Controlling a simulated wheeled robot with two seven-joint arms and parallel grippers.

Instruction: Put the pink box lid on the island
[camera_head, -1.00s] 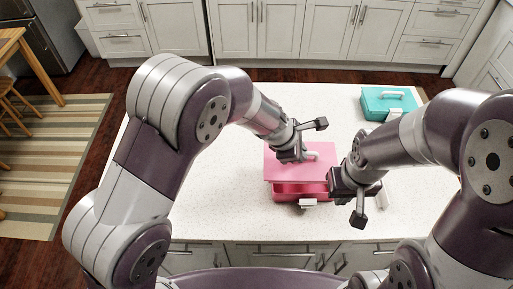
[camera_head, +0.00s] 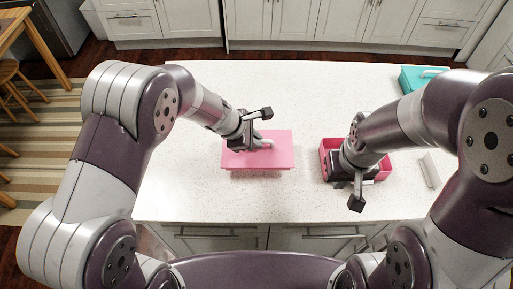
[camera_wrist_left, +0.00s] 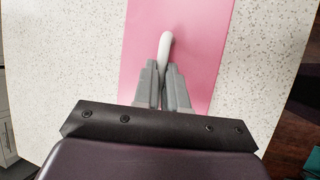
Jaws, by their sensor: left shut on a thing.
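The pink box lid (camera_head: 280,154) is level over the white island (camera_head: 200,205), left of its box. My left gripper (camera_head: 253,147) is shut on its white handle (camera_head: 267,144). In the left wrist view, the gripper (camera_wrist_left: 163,85) pinches the handle (camera_wrist_left: 165,45) above the pink lid (camera_wrist_left: 200,50). I cannot tell whether the lid touches the island top. The open pink box (camera_head: 328,158) stands to the right of the lid, partly hidden by my right gripper (camera_head: 343,175). The right fingertips are not clear.
A teal box (camera_head: 415,78) stands at the island's back right, partly hidden by my right arm. A white piece (camera_head: 430,170) is right of the pink box. The island top is clear left of and behind the lid. Cabinets (camera_head: 270,20) line the back.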

